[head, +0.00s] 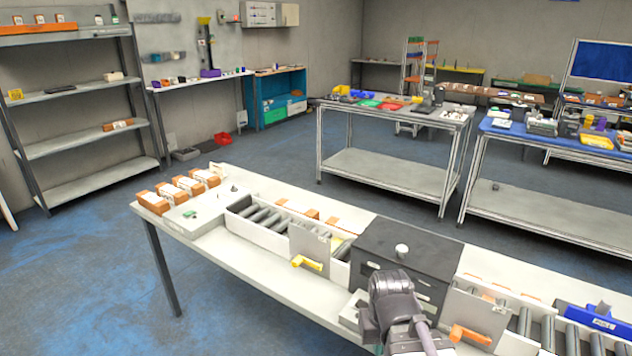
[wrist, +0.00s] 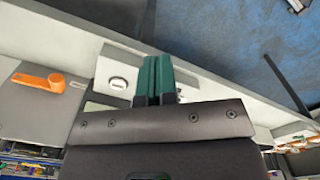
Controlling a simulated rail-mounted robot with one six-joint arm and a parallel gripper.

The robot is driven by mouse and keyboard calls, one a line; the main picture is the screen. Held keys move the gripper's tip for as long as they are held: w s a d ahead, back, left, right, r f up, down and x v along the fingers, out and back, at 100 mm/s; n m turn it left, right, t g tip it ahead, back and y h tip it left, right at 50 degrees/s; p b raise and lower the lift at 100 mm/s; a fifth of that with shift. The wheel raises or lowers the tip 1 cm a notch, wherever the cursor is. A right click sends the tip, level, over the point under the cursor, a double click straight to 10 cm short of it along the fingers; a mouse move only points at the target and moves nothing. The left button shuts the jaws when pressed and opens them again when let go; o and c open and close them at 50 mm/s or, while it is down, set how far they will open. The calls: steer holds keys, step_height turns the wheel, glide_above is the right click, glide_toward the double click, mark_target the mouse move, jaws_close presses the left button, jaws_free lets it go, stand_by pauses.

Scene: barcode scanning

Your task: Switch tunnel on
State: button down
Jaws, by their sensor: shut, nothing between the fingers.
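In the wrist view this box carries a round white button or dial (wrist: 119,84). My gripper (wrist: 153,92) has green fingers, shut together and empty. They show over the box, just right of the round control; contact cannot be told. In the head view my arm hides the fingertips.
A gate with a yellow handle (head: 307,263) stands left of the tunnel, and one with an orange handle (head: 471,335) stands right, also in the wrist view (wrist: 40,83). Orange-and-white boxes (head: 180,190) sit at the table's left end. Open blue floor (head: 240,290) lies in front.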

step_height(320, 180, up, 3)
steer(key=w+p, duration=0.2)
steer(key=p, duration=0.1)
step_height(320, 180, up, 4)
steer(key=m+t+y+p, duration=0.1)
steer(key=m+p, duration=0.3)
steer(key=m, duration=0.4)
glide_above(359, 302)
steer(key=s+d, duration=0.1)
steer(key=d, duration=0.1)
steer(key=shift+s+r, duration=0.1)
steer(key=f+b, duration=0.4)
steer(key=a+f+b, duration=0.1)
steer(key=f+b, duration=0.3)
steer(key=w+f+b, duration=0.1)
steer(key=f+b, duration=0.4)
steer(key=shift+a+f, duration=0.1)
steer(key=shift+a, duration=0.15)
steer(key=shift+a+f+b, duration=0.1)
steer(key=shift+f+b, duration=0.3)
steer(key=shift+b, duration=0.1)
steer(key=shift+r, duration=0.1)
